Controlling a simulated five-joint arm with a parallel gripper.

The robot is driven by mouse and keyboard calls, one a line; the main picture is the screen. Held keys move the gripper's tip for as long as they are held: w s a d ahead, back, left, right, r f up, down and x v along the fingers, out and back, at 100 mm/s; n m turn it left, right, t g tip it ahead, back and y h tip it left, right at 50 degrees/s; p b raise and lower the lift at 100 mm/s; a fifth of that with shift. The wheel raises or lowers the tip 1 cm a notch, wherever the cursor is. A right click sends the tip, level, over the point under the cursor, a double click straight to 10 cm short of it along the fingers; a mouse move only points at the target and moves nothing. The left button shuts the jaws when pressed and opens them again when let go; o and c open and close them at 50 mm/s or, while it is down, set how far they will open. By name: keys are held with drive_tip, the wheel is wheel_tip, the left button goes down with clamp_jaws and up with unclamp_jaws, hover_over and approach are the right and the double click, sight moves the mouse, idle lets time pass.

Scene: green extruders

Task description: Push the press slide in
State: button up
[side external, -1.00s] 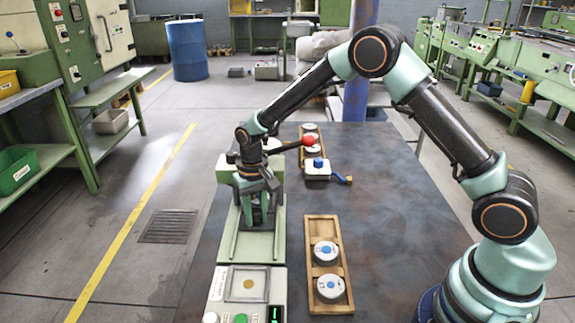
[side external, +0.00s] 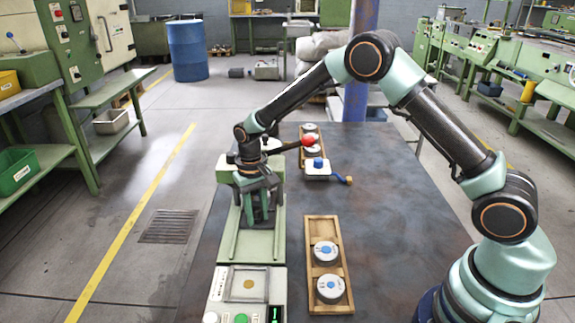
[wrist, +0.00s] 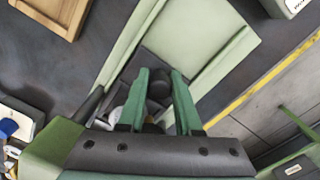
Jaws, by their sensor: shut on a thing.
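The green press (side external: 249,240) stands at the left of the table, with two rails running toward the camera. Its lever ends in a red knob (side external: 308,141). My gripper (side external: 257,222) is low between the rails, at the front of the press head. In the wrist view my gripper's green fingers (wrist: 160,74) are shut on a dark knob (wrist: 158,88), which looks like the handle of the press slide. A dark grey part of the slide (wrist: 149,62) shows beside the fingers. The rest of the slide is hidden behind my gripper and the press head.
A wooden tray (side external: 311,221) with two white round parts lies right of the press. Another tray with round parts is farther back. A white device (side external: 318,169) with a blue knob and yellow-ended handle stands between. A control panel (side external: 221,284) is in front. The table's right is clear.

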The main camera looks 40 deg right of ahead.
drive_tip(key=shift+w+d, duration=0.8)
drive_tip(key=shift+w, duration=0.05)
drive_tip(key=shift+w+d, duration=0.15)
drive_tip(key=o, duration=0.9)
drive_tip(key=shift+t, duration=0.3)
drive_tip(key=shift+w+r, duration=0.15)
drive_tip(key=shift+r, duration=2.4)
drive_tip(key=s+a+r, duration=0.2)
drive_tip(key=s+a, duration=0.1)
drive_tip(key=s+a+r, duration=0.1)
drive_tip(key=s+a, duration=0.1)
drive_tip(key=shift+s+a+r, duration=0.1)
drive_tip(key=shift+s+r, duration=0.15)
